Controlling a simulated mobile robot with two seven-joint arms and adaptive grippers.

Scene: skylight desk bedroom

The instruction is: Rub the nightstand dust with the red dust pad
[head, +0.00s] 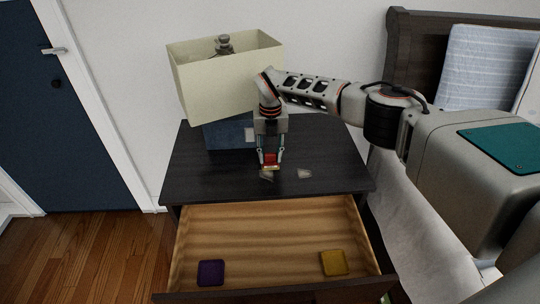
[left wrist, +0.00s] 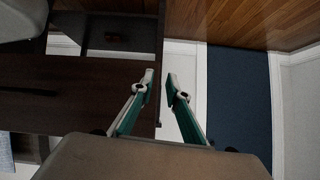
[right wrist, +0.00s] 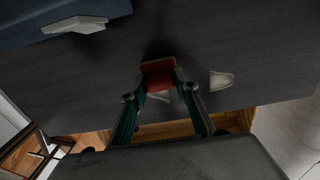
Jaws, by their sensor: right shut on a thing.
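The red dust pad (head: 270,159) is between the fingertips of my right gripper (head: 270,156), low over the front part of the dark nightstand top (head: 210,175). The right wrist view shows the pad (right wrist: 158,75) across both fingers. Whether it touches the wood I cannot tell. One pale dust patch (head: 266,175) lies just in front of the pad, partly hidden by a finger in the right wrist view. A second dust patch (head: 305,173) lies to the right, also clear in the right wrist view (right wrist: 221,80). My left gripper (left wrist: 160,84) is open and empty.
The open drawer (head: 260,240) below holds a purple pad (head: 211,272) and a yellow pad (head: 334,262). A lamp with a cream shade (head: 220,85) and blue base (head: 226,134) stands behind the gripper. A bed (head: 400,210) is at the right, a blue door (head: 75,130) at the left.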

